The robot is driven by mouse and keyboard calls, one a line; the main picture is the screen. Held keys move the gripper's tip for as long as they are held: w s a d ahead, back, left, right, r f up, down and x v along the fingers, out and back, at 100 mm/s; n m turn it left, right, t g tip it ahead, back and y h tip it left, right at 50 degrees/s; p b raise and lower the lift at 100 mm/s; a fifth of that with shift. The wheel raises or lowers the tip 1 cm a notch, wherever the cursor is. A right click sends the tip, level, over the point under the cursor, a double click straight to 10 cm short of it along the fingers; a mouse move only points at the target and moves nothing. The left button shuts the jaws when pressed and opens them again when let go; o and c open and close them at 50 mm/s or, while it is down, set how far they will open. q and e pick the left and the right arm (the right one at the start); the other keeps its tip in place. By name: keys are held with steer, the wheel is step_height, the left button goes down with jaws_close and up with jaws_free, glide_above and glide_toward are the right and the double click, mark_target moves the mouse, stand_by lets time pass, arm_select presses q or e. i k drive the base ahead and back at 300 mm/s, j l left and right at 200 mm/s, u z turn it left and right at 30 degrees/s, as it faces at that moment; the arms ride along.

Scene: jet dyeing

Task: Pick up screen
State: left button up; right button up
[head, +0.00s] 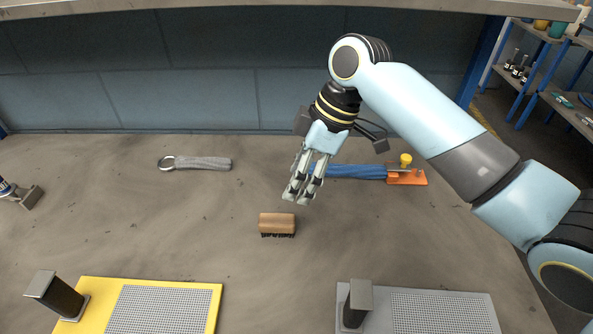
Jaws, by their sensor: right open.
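Two flat panels with fine mesh lie at the front of the worktop, and both look like screens. One has a yellow frame (93,294) at the front left. The other has a grey frame (440,326) at the front right. Each has a dark upright block with a grey top at its left side, and the bottom edge of the view cuts both off. My right gripper (299,196) is open and empty, pointing down above the middle of the worktop, behind both panels. My left gripper is not in view.
A wooden brush (277,223) lies just in front of my right gripper. A blue bundle with an orange end (407,177) lies behind it to the right. A grey strap with a ring (203,163) lies at the back left. Shelves (530,75) stand at the back right.

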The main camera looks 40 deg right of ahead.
mark_target(98, 305)
steer(key=k+j, duration=0.8)
steer(key=k, duration=0.05)
